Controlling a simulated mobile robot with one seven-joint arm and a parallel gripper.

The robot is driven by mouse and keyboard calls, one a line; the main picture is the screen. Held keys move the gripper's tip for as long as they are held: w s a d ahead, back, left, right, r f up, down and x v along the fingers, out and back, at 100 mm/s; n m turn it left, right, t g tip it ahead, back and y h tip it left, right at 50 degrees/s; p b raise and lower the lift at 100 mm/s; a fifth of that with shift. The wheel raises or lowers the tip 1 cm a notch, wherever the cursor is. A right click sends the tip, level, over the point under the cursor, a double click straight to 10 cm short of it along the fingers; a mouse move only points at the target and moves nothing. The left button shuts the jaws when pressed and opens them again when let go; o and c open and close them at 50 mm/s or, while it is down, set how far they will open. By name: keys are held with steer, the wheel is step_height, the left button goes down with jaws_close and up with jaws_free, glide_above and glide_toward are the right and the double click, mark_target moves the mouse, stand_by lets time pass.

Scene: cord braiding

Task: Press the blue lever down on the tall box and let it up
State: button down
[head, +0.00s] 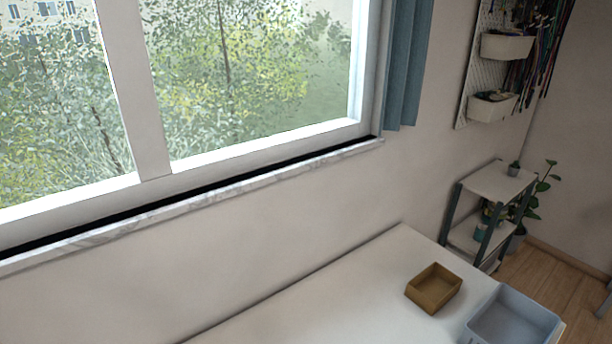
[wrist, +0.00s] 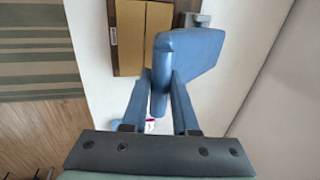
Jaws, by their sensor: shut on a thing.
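In the wrist view, a brown tall box (wrist: 144,36) with a small label stands at the top, seen from above. The blue lever (wrist: 192,52) is a broad flat blue piece beside the box, just below a grey fitting (wrist: 196,19). My gripper (wrist: 158,88) reaches up from the bottom of the wrist view. Its two blue fingers are shut on a blue part between them, which looks like part of the lever. The similar blues make their edges hard to separate. The head view shows neither the box, the lever nor my gripper.
In the head view, a tan tray (head: 434,288) and a grey-blue bin (head: 512,318) sit on the white table (head: 330,300).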

steer(key=shift+s+d+f+b, duration=0.2)
steer(key=shift+s+d+f, duration=0.3)
steer(key=shift+s+f, duration=0.25)
steer(key=shift+s+d+f+b, duration=0.15)
steer(key=shift+s+d+f, duration=0.3)
steer(key=shift+s+f, duration=0.25)
steer(key=shift+f, duration=0.15)
steer(key=shift+s+d+f+b, duration=0.25)
steer(key=shift+s+d+f, duration=0.1)
steer(key=shift+f, duration=0.2)
steer(key=shift+s+d+f+b, duration=0.25)
steer(key=shift+s+f, duration=0.15)
steer(key=shift+f, duration=0.2)
steer(key=shift+s+d+f+b, duration=0.2)
steer(key=shift+s+d+f, duration=0.15)
steer(key=shift+f, duration=0.2)
steer(key=shift+s+d+f+b, duration=0.2)
steer(key=shift+s+f+b, duration=0.1)
steer(key=shift+f, duration=0.4)
steer(key=shift+s+d+f+b, duration=0.15)
steer(key=shift+s+f+b, duration=0.2)
steer(key=shift+f, duration=0.3)
steer(key=shift+s+d+f+b, duration=0.2)
steer(key=shift+s+f+b, duration=0.1)
steer(key=shift+f, duration=0.4)
steer(key=shift+f, duration=0.15)
steer(key=b+x, duration=0.2)
steer(key=x, duration=0.1)
steer(key=shift+s+f, duration=0.2)
steer(key=shift+f, duration=0.15)
